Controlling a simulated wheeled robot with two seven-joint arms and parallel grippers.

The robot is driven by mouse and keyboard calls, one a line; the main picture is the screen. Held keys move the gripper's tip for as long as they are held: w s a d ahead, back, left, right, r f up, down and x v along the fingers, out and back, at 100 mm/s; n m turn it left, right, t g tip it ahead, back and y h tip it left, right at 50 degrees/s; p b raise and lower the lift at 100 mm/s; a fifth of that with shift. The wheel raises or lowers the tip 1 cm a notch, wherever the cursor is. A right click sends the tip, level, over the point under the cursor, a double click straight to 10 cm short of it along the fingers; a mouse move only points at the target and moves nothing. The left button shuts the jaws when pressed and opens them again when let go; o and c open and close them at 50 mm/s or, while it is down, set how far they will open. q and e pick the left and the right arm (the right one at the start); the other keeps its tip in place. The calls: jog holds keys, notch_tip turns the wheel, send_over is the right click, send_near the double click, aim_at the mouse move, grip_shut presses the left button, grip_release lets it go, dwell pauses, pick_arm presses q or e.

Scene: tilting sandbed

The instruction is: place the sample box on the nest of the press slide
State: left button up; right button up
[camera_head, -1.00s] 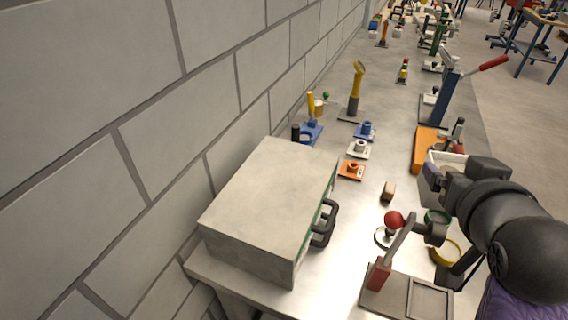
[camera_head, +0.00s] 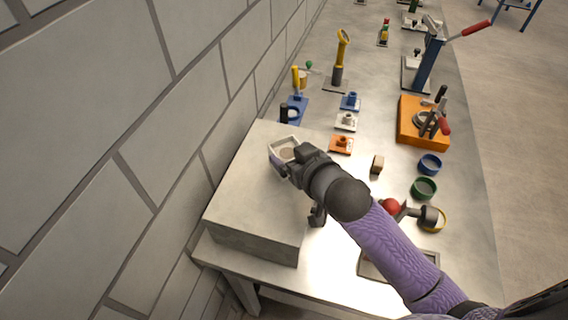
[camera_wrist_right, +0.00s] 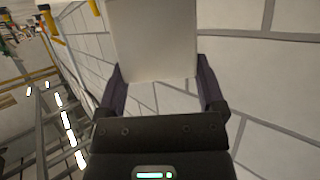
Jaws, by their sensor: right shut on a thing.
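The sample box (camera_head: 272,150), a small pale box with an open top and a dark round patch inside, is held in my right gripper (camera_head: 287,160). In the right wrist view its pale face (camera_wrist_right: 155,40) sits between the two fingers (camera_wrist_right: 160,85). In the head view the box is over the top of the large grey case, near its far right corner; I cannot tell whether it touches. A blue press-like stand (camera_head: 428,62) with a red lever is farther back on the right. I cannot make out a slide or nest. My left gripper is not in view.
The large grey case (camera_head: 245,195) stands on the bench against the block wall (camera_head: 140,130). Small blue, white and orange fixtures (camera_head: 341,144), an orange clamp block (camera_head: 405,118) and coloured rings (camera_head: 424,188) stand beyond. My right arm covers the front right of the bench.

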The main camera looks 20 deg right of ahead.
notch_tip(320, 180, down, 2)
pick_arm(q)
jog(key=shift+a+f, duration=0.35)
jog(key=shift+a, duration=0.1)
pick_arm(e)
jog(key=shift+f, duration=0.15)
